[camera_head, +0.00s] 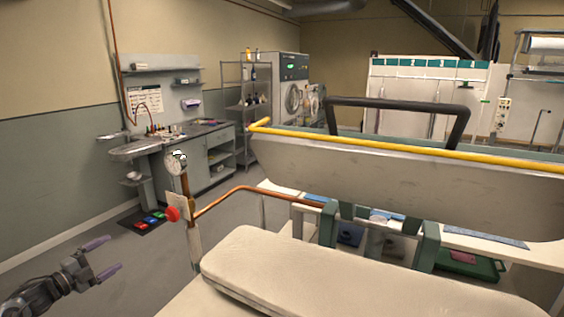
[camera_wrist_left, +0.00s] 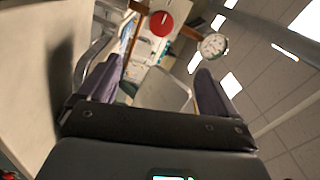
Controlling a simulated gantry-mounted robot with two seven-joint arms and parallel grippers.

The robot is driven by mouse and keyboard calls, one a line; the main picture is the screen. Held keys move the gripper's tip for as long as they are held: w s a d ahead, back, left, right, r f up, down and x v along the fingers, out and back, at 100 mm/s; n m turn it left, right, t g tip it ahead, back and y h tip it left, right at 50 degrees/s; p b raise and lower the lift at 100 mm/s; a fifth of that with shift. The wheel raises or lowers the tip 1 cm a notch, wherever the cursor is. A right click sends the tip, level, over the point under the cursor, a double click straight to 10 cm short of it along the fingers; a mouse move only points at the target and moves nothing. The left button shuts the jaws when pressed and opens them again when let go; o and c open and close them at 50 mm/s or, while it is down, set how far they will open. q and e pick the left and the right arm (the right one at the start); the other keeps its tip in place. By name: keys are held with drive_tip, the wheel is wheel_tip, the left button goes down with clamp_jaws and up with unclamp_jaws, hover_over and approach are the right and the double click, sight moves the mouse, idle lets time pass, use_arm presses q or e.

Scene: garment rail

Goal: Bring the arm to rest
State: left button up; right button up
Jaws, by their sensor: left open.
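My left gripper (camera_head: 112,254) is at the lower left of the head view, over the floor and left of the padded pressing board. Its two purple fingers are spread apart with nothing between them. In the left wrist view the open fingers (camera_wrist_left: 159,66) show again, with a gap between them. No arm or gripper comes in from the right in the head view, so my right gripper is out of sight.
A red knob (camera_head: 172,213) and a pressure gauge (camera_head: 176,162) stand on a copper pipe right of my left gripper. The cream padded board (camera_head: 300,275) fills the lower middle. A grey workbench (camera_head: 200,165) is farther back.

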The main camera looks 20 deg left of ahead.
use_arm(q)
drive_tip(key=s+d+f+n+g, duration=0.15)
drive_tip(key=d+f, duration=0.35)
drive_tip(key=f, duration=0.8)
drive_tip(key=s+d+f+n+g+h, duration=0.1)
drive_tip(key=s+d+f, duration=0.2)
drive_tip(key=d+f, duration=0.5)
drive_tip(key=s+d+f+h, duration=0.1)
drive_tip(key=s+d+f, duration=0.1)
drive_tip(key=d+f, duration=0.5)
drive_tip(key=s+d+f+n+g+y, duration=0.15)
drive_tip(key=s+d+n, duration=0.3)
drive_tip(key=d, duration=0.85)
drive_tip(key=s+d+n+g, duration=0.25)
drive_tip(key=s+d, duration=0.35)
drive_tip(key=d, duration=0.8)
drive_tip(key=s+d+r+n+g+y, duration=0.1)
drive_tip(key=s+r+n+g, duration=0.25)
drive_tip(key=s, duration=0.35)
drive_tip(key=s+r+n+g+y, duration=0.2)
drive_tip(key=s+r+g, duration=0.2)
drive_tip(key=s, duration=0.2)
wheel_tip(320, 180, up, 36)
drive_tip(key=p, duration=3.6)
drive_tip(key=shift+d, duration=0.25)
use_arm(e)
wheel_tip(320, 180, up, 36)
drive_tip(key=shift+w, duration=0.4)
